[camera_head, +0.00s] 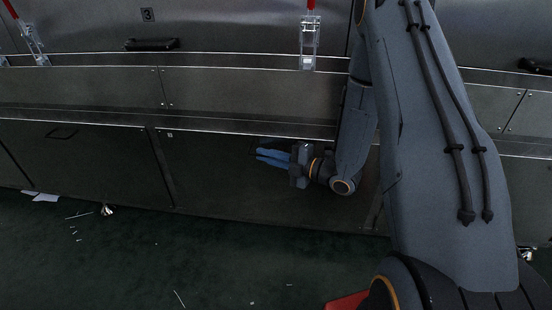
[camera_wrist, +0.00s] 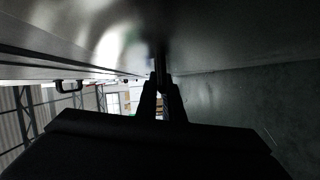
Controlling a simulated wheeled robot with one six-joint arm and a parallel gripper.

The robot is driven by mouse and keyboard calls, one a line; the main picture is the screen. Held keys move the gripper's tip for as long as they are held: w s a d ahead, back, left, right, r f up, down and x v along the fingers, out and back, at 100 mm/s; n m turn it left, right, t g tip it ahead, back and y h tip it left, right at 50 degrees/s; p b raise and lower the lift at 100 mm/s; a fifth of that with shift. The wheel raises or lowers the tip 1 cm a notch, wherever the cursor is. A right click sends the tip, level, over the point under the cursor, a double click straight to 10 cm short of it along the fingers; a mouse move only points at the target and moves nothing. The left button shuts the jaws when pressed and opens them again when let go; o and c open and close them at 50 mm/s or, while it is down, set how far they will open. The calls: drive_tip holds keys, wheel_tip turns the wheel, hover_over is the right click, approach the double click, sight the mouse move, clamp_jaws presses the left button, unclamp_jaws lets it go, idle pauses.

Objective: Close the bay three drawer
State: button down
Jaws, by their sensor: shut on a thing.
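The lower drawer front (camera_head: 230,185), below and right of the "3" label (camera_head: 148,15), is a wide dark metal panel in the head view. It looks about level with the panel to its left; any small gap is too dark to tell. My gripper (camera_head: 260,156) lies sideways against its upper middle, with its blue fingers pointing left. In the wrist view my fingers (camera_wrist: 160,88) close around a thin dark bar (camera_wrist: 160,58), which looks like the drawer's handle. Most of the handle is hidden by my gripper and the dark.
A neighbouring lower panel (camera_head: 80,165) with a flat handle (camera_head: 62,133) is at left. A black handle (camera_head: 152,44) sits on the upper door. Clear latches with red levers (camera_head: 310,42) hang above. Green floor (camera_head: 130,260) with paper scraps lies in front.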

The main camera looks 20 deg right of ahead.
drive_tip(key=shift+w+d, duration=0.2)
drive_tip(key=shift+w, duration=0.05)
drive_tip(key=c, duration=1.9)
unclamp_jaws()
drive_tip(key=shift+a, duration=0.1)
drive_tip(key=shift+s, duration=0.1)
drive_tip(key=p+v, duration=0.2)
drive_tip(key=v, duration=0.5)
drive_tip(key=shift+s+d, duration=0.25)
drive_tip(key=shift+s, duration=0.05)
